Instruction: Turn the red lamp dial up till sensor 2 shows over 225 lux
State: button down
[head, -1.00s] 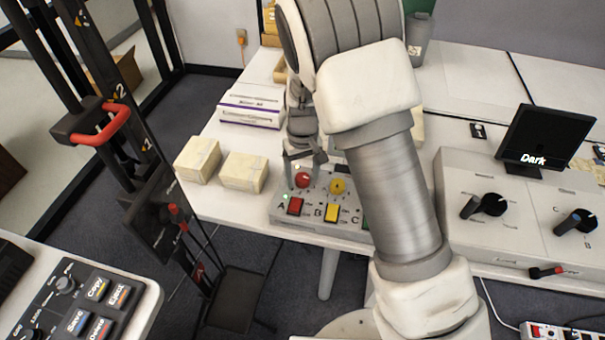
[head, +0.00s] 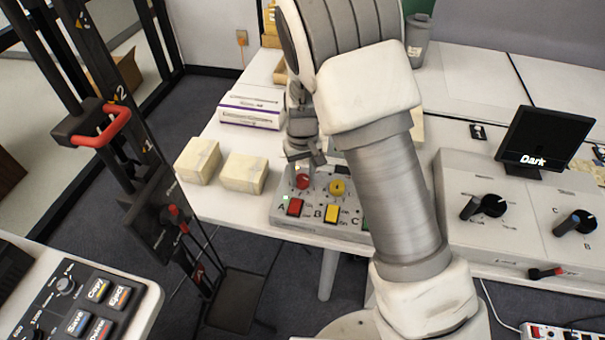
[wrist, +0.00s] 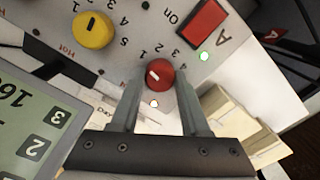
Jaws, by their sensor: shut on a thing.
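The red dial (wrist: 159,74) sits on a grey panel, above the red switch marked A. In the wrist view my gripper (wrist: 159,78) has one finger on each side of it, shut on the dial. A white pointer mark shows on the dial's face, near the small printed numbers. In the head view the red dial (head: 303,181) is just below my gripper (head: 304,168). A green light (wrist: 204,56) is lit beside switch A. A grey-green display (wrist: 40,105) with keys 2 and 3 is cut off at the left; its large digits are turned and only partly visible.
A yellow dial (head: 338,187) and yellow switch B (head: 331,213) are close on the right. My forearm covers the panel's right part. Cream boxes (head: 244,172) stand at the left. A black screen reading "Dark" (head: 545,140) stands at the far right.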

aim_at(303, 178)
jog(key=m+p, duration=0.1)
jog(key=m, duration=0.2)
jog(key=shift+r, duration=0.1)
jog(key=shift+m+p, duration=0.65)
jog(key=shift+m, duration=1.45)
jog(key=shift+c, duration=2)
grip_release()
notch_tip(303, 178, up, 17)
jog(key=p, duration=0.2)
jog(key=shift+r, duration=0.15)
